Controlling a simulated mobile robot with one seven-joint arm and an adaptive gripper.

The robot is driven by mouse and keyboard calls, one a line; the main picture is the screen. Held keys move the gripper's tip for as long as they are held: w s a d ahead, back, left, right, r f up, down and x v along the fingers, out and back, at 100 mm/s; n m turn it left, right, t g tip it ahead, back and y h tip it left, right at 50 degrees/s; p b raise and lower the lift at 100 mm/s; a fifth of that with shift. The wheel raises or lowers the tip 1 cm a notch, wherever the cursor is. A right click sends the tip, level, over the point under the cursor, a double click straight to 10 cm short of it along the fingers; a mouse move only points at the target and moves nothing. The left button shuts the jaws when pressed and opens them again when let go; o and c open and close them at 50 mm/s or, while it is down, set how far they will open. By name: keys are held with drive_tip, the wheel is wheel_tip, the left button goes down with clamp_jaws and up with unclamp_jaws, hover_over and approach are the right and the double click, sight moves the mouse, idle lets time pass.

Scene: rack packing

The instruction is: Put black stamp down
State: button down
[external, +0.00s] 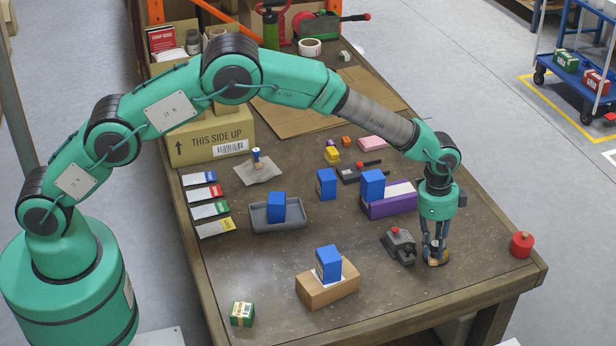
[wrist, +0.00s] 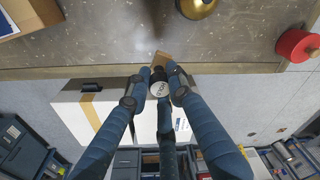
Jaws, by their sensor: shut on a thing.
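The black stamp (wrist: 158,89) is between my gripper's fingers in the wrist view, with a round black top carrying a pale label and a tan block at its far side. My gripper (external: 435,258) is shut on it, pointing down at the right part of the table in the external view. There the fingers hide most of the stamp, and I cannot tell whether it touches the table. In the wrist view my gripper (wrist: 160,75) shows against the table's edge and the floor beyond.
A brass round thing (wrist: 197,5) and a red round weight (wrist: 297,45) stand nearby on the table. A grey device with a red knob (external: 398,246) is just left of my gripper. Blue boxes stand on a cardboard box (external: 312,294), a grey tray (external: 293,224) and a purple box (external: 400,208).

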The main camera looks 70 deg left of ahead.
sight(432, 256)
drive_tip(key=shift+f+b, duration=0.45)
drive_tip(key=shift+f, duration=2.65)
drive_tip(key=shift+f, duration=0.1)
drive_tip(key=shift+f, duration=1.8)
drive_tip(key=shift+f+b, duration=0.15)
drive_tip(key=shift+b, duration=0.2)
drive_tip(key=c, duration=1.6)
unclamp_jaws()
drive_tip(key=shift+o, duration=0.2)
drive_tip(key=r, duration=0.4)
drive_tip(key=r+p, duration=0.1)
drive_tip(key=r, duration=0.3)
drive_tip(key=a+r+p, duration=0.1)
drive_tip(key=r, duration=0.3)
drive_tip(key=shift+s+r, duration=0.15)
drive_tip(key=shift+s, duration=0.25)
